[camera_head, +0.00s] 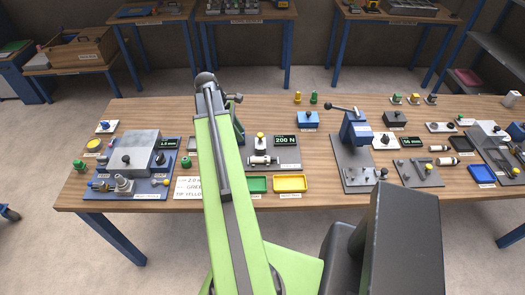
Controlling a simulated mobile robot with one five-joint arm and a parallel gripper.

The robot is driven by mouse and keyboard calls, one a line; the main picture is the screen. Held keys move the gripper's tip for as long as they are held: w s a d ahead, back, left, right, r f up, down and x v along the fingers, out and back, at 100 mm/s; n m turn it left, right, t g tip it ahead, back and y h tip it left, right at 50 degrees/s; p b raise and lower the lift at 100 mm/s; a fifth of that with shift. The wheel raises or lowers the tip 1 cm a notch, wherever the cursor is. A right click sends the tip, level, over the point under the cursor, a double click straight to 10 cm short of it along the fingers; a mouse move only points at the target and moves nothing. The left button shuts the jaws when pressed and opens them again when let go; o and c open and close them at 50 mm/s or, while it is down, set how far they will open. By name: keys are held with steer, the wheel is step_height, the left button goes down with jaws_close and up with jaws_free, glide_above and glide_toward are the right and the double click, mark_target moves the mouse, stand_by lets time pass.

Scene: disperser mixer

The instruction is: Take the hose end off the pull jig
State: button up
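The pull jig, as far as I can tell, is the grey plate (282,169) with a green "200 N" display (287,139), just right of my raised green arm. A small white and dark cylindrical piece (261,160), likely the hose end, lies across the jig's front. A yellow-topped knob stands just behind it. My arm hides the jig's left side. I cannot make out my gripper or its fingers, and nothing is seen touching the hose end.
A green tray (257,184) and a yellow tray (290,183) lie in front of the jig. A grey-blue press (356,132) with a lever stands to the right. A grey block station (134,152) showing "1.5 mm" stands left. Bare wood shows between the stations.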

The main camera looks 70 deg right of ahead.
steer(key=s, duration=0.1)
steer(key=b, duration=1.2)
glide_toward(260, 158)
steer(key=x, duration=0.4)
steer(key=shift+w+f, duration=0.25)
steer(key=shift+f, duration=0.1)
steer(key=shift+s+f, duration=0.1)
steer(key=shift+s, duration=0.05)
steer(key=shift+d, duration=0.1)
steer(key=b+x, duration=0.4)
steer(key=x, duration=0.1)
steer(key=shift+s, duration=0.25)
steer(key=shift+c, duration=0.3)
jaws_close()
